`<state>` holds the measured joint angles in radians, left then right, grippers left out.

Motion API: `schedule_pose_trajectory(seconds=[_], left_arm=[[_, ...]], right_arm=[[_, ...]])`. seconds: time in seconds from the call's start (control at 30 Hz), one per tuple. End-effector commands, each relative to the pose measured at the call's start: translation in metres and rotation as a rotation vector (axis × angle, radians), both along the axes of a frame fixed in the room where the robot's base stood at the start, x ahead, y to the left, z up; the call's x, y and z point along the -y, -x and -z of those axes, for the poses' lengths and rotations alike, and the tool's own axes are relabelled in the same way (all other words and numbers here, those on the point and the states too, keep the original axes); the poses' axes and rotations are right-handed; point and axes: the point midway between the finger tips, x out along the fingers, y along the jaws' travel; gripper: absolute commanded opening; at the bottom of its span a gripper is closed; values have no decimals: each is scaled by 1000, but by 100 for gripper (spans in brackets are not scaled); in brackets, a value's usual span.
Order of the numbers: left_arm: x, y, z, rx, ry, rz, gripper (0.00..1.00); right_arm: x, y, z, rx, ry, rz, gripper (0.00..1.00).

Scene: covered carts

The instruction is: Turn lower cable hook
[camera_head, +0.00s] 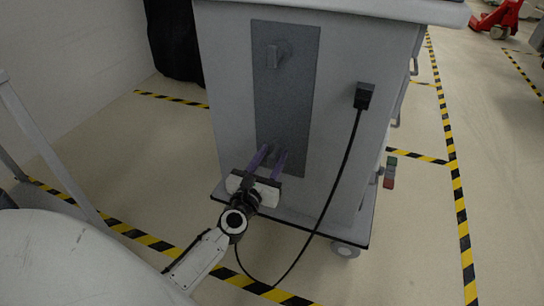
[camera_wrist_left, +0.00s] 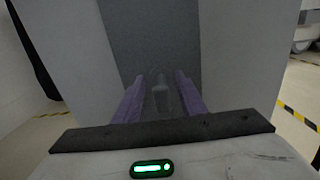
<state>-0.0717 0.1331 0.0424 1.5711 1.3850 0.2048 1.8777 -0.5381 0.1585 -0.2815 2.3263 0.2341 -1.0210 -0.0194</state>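The grey cart (camera_head: 340,50) has a dark grey panel (camera_head: 285,110) on its facing side. The upper cable hook (camera_head: 273,56) juts from the top of this panel. The lower cable hook (camera_wrist_left: 160,97) shows in the left wrist view as a grey piece between my purple fingers; in the head view it is largely hidden by them. My left gripper (camera_head: 270,158) reaches the lower part of the panel. It is open, with one finger on each side of the hook and narrow gaps visible; contact cannot be made out. My right gripper is not in view.
A black plug (camera_head: 363,96) sits on the cart's side, and its black cable (camera_head: 335,185) hangs in a loop toward my left arm. A cart wheel (camera_head: 345,249) shows below. Yellow-black floor tape (camera_head: 455,180) runs around; a red pallet jack (camera_head: 500,18) stands far right.

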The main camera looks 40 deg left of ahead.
Motion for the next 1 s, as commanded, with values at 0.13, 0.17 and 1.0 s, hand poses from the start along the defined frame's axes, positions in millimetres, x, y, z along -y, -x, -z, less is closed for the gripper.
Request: schedule_pose_trajectory(seconds=[0.13, 0.17, 1.0], left_arm=[[0, -1, 0, 0, 0, 0, 38], [0, 0, 0, 0, 0, 0, 38], [2, -1, -1, -41, -165, 0, 0]], right_arm=[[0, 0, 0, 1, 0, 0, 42], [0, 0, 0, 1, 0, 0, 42], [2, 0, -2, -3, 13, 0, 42]])
